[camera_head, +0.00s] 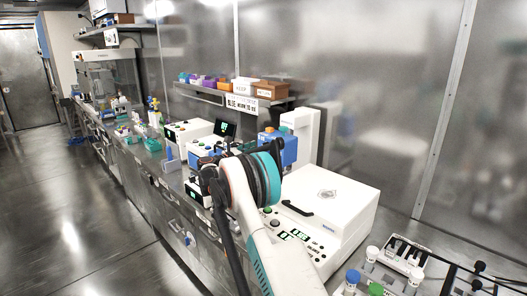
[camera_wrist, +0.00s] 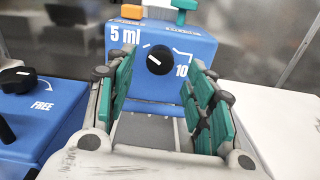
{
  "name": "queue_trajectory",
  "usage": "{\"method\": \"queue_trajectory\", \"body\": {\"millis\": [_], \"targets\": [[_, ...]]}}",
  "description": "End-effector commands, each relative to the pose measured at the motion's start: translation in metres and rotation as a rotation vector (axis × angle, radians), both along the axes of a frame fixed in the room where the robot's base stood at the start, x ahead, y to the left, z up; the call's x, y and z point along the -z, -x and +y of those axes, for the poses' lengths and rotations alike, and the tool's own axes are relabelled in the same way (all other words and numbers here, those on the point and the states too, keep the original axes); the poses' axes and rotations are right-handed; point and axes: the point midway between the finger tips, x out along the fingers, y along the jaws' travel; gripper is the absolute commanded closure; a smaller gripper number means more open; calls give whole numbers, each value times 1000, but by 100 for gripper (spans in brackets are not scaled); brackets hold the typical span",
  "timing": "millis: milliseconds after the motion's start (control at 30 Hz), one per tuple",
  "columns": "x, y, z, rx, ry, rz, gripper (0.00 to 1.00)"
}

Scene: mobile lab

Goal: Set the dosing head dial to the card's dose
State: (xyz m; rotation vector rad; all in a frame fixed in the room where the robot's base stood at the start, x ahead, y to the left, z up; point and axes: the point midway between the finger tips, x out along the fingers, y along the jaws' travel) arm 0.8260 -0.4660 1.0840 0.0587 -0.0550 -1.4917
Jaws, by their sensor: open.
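The blue dosing head (camera_wrist: 143,40) is straight ahead in the wrist view. Its front carries a round black dial (camera_wrist: 160,60) with a short white pointer mark, white "5 ml" lettering at upper left and "10" at lower right. I cannot read the dial's exact setting. My gripper (camera_wrist: 158,82) is open and empty, its green-padded fingers on either side below the dial, apparently apart from it. In the head view my arm hides most of the gripper. I cannot make out a separate dose card.
A second blue unit (camera_wrist: 38,115) with a black knob marked "FREE" stands at left. An orange block (camera_wrist: 132,11) and green T-handle (camera_wrist: 184,10) top the dosing head. In the head view, a large white machine (camera_head: 335,205) stands right of my arm, with a rack of capped vials at front right.

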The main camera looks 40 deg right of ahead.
Motion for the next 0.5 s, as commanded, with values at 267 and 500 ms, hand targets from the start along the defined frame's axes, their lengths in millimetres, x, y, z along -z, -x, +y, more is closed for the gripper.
{"method": "queue_trajectory", "body": {"millis": [267,500], "targets": [[1,-3,-40,1,0,0,51],[0,-4,-49,-1,0,-1,51]]}}
